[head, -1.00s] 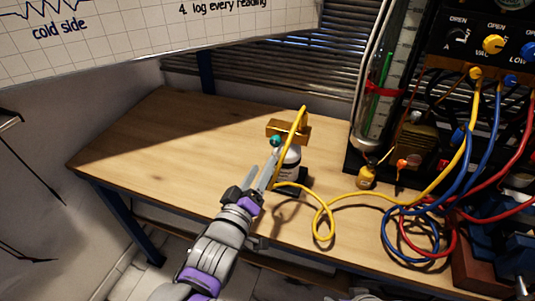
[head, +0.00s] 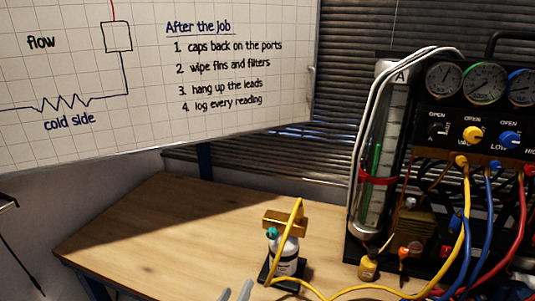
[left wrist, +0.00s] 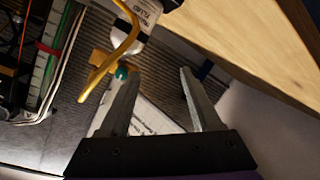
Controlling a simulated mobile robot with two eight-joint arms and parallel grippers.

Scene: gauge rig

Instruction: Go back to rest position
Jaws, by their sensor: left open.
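A white bottle (head: 285,254) with a teal part on top stands in a dark holder on the bench, to the right of the fingertips. A yellow hose (head: 295,225) runs over a brass block (head: 284,221) above the bottle. The hose also shows in the left wrist view (left wrist: 110,67). My right gripper is not in view.
The wooden bench (head: 150,235) is clear to the left of the bottle. The gauge rig (head: 480,120) with a glass cylinder (head: 382,150) stands on the right, with yellow, blue and red hoses hanging from it. A whiteboard (head: 150,70) hangs at the back left.

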